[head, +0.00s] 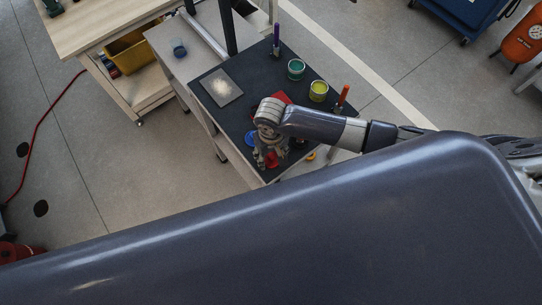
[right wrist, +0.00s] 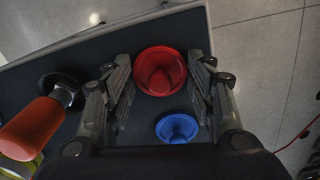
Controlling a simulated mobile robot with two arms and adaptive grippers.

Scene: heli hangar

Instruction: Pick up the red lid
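The red lid (right wrist: 160,72) is a round, dish-shaped piece with a raised middle. In the right wrist view it lies on the dark tabletop between the two fingers of my right gripper (right wrist: 163,80). The fingers are apart, with a gap showing on each side of the lid. In the head view my right gripper (head: 268,160) is over the table's near corner, and a bit of red lid (head: 272,159) shows at its fingers. The height of the fingers over the table cannot be told. My left gripper is not in view.
A blue lid (right wrist: 177,128) lies close to the red one. An orange-handled tool (right wrist: 32,128) is at the left of the right wrist view. The dark table (head: 232,122) also holds a grey plate (head: 222,87), a green jar (head: 296,69) and a yellow jar (head: 318,91).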

